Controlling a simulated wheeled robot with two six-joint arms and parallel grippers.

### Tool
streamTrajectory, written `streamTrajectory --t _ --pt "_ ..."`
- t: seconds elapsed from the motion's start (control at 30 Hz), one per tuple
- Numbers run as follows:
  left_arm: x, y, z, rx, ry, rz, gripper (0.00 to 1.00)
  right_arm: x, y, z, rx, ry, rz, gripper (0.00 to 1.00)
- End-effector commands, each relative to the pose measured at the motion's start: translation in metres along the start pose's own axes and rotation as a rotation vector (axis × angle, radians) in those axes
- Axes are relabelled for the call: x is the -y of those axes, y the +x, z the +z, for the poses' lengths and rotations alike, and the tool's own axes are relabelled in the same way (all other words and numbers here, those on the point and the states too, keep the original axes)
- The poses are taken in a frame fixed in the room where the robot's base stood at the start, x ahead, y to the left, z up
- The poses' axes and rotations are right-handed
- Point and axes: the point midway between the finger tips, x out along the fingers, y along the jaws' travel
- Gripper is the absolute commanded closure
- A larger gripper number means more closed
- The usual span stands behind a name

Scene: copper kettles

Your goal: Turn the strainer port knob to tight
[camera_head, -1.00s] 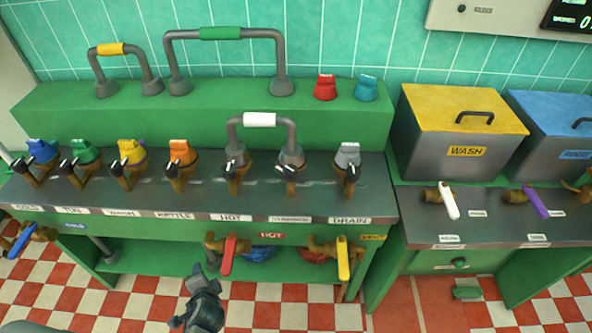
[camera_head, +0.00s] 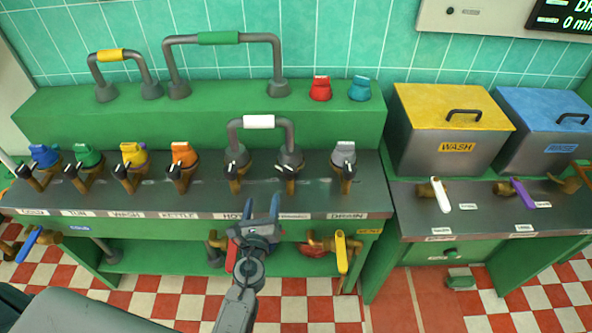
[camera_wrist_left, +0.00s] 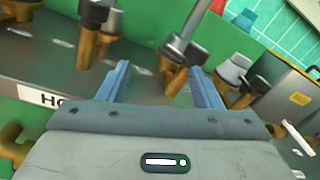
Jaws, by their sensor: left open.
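A row of ports with dark knobs stands on the grey counter (camera_head: 210,199). The port between HOT and DRAIN has a black knob (camera_head: 291,170) on a brass pipe, under the white-handled hoop (camera_head: 259,122). Its small label (camera_head: 294,216) is too blurred to read, so I cannot confirm that it is the strainer port. My left gripper (camera_head: 262,206) is open and empty at the counter's front edge, below and left of this knob. In the left wrist view this knob (camera_wrist_left: 186,57) shows ahead between the spread fingers, apart from them. My right gripper is out of view.
The HOT port knob (camera_head: 236,170) and DRAIN port knob (camera_head: 346,169) flank that port. A red valve lever (camera_head: 231,258) is partly behind my gripper. A yellow lever (camera_head: 341,252) hangs below the counter edge. Wash (camera_head: 450,150) and rinse boxes stand right.

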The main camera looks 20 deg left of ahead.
Motion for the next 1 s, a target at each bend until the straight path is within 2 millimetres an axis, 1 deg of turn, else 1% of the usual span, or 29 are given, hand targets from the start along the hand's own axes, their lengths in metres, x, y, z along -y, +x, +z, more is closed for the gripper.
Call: streamTrajectory --t 0.03,0.1,0.2,0.27,0.37,0.43,0.67,0.8,0.9,1.0 --pt "0.013 0.003 0.001 -0.005 0.093 -0.037 0.41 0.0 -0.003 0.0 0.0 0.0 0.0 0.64" --pt "0.027 0.006 -0.001 -0.012 0.209 -0.082 0.41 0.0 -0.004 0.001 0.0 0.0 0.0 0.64" --pt "0.038 0.008 -0.004 -0.019 0.313 -0.119 0.41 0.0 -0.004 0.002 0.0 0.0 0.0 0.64" --pt "0.041 0.01 -0.005 -0.021 0.343 -0.13 0.41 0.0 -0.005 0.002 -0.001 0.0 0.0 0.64" --pt "0.043 0.017 -0.004 -0.02 0.358 -0.136 0.41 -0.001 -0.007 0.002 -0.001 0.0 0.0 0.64" --pt "0.044 0.025 -0.004 -0.021 0.357 -0.136 0.41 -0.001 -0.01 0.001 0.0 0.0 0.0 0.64" --pt "0.05 0.067 -0.005 -0.019 0.354 -0.134 0.41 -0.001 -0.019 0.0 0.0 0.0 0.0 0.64" --pt "0.052 0.09 -0.007 -0.02 0.354 -0.133 0.41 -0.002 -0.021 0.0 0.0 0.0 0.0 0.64" --pt "0.053 0.103 -0.009 -0.02 0.353 -0.132 0.41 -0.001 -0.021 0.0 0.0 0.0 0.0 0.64" --pt "0.054 0.111 -0.01 -0.021 0.352 -0.132 0.41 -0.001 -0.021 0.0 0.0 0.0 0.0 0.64"
